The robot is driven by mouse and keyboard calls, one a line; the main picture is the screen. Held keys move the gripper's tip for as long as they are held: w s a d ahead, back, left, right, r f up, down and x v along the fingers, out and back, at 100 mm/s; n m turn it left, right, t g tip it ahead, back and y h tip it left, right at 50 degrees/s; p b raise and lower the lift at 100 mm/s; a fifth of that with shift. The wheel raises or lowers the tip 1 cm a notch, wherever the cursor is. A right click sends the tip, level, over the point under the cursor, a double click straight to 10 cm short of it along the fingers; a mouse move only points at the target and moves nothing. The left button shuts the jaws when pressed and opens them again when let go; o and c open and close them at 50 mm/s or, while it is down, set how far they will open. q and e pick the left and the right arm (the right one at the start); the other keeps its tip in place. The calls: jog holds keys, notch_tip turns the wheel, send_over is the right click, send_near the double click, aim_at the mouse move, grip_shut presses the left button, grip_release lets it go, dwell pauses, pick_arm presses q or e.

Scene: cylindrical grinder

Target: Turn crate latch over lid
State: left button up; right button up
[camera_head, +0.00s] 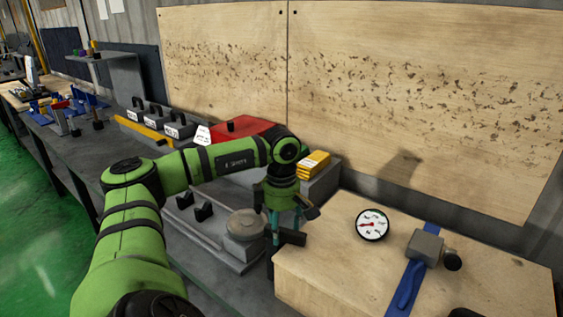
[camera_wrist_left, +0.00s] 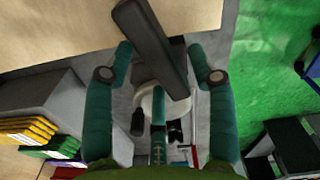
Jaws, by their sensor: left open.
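The wooden crate (camera_head: 330,280) stands at the right in the head view, its lid on top. The wrist view shows its pale lid (camera_wrist_left: 45,25) at the upper left. A dark bar, apparently the latch (camera_head: 291,237), is at the crate's left edge. In the wrist view the latch (camera_wrist_left: 150,45) slants between my fingers and partly overlaps the lid's edge. My left gripper (camera_head: 285,228) points down at that edge, its teal fingers open on either side of the bar in the wrist view (camera_wrist_left: 160,62). Contact cannot be told. My right gripper is not in view.
A dial gauge (camera_head: 372,225) and a blue strap (camera_head: 405,290) with a grey block (camera_head: 425,247) are on the lid. Yellow boxes (camera_head: 313,165) and a red case (camera_head: 240,131) stand behind my arm. A round grey part (camera_head: 245,226) is left of the gripper.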

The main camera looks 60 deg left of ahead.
aim_at(282, 227)
pick_arm(q)
notch_tip(282, 227, up, 9)
jog(key=shift+w+r, duration=0.1)
jog(key=shift+r, duration=1.4)
